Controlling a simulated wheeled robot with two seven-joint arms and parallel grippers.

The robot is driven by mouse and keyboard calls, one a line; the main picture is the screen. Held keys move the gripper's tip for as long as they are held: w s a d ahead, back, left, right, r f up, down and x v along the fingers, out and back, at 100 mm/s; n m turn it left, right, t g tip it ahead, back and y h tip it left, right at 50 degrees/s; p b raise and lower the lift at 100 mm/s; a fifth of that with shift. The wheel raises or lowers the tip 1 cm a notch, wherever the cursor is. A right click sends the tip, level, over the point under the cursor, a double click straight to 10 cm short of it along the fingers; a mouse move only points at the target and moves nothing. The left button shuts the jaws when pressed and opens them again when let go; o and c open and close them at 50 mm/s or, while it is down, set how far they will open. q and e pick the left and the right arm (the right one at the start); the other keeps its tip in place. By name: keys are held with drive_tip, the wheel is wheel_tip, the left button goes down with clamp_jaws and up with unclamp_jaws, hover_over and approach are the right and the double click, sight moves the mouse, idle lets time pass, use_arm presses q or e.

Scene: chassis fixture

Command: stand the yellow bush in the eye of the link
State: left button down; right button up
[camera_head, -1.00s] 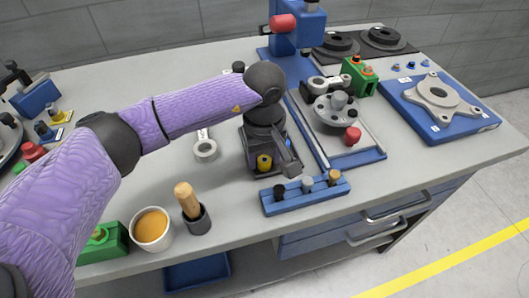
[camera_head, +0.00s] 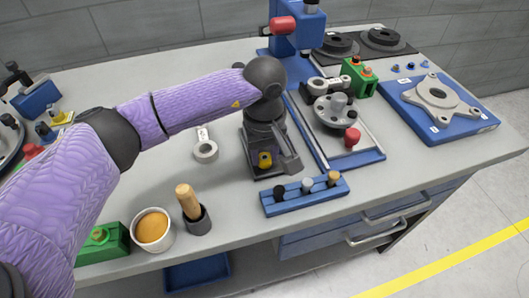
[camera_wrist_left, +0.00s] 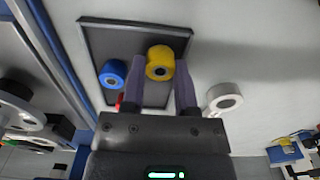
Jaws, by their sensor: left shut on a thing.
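The yellow bush (camera_head: 265,159) is a short ringed cylinder above or in the dark tray (camera_head: 258,174); I cannot tell the gap below it. My left gripper (camera_head: 278,158) is over the tray, pointing down, and shut on the bush. In the left wrist view the bush (camera_wrist_left: 160,62) sits between the two fingers (camera_wrist_left: 160,84). A grey piece with a round eye, which looks like the link (camera_head: 205,151), lies flat on the table left of the tray. Its eye shows right of the fingers in the left wrist view (camera_wrist_left: 224,98). My right gripper is not in view.
A blue bush (camera_wrist_left: 113,73) and a partly hidden red part (camera_wrist_left: 120,100) are in the tray. A blue rack with several pegs (camera_head: 305,195) stands in front. A fixture plate (camera_head: 352,152) is on the right.

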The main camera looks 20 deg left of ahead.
sight(264, 157)
use_arm(q)
drive_tip(key=shift+r+p, duration=0.4)
drive_tip(key=shift+r, duration=0.45)
wheel_tip(264, 157, up, 2)
drive_tip(key=shift+r+p, duration=0.2)
drive_tip(key=shift+p, duration=0.45)
drive_tip(key=shift+f, duration=0.1)
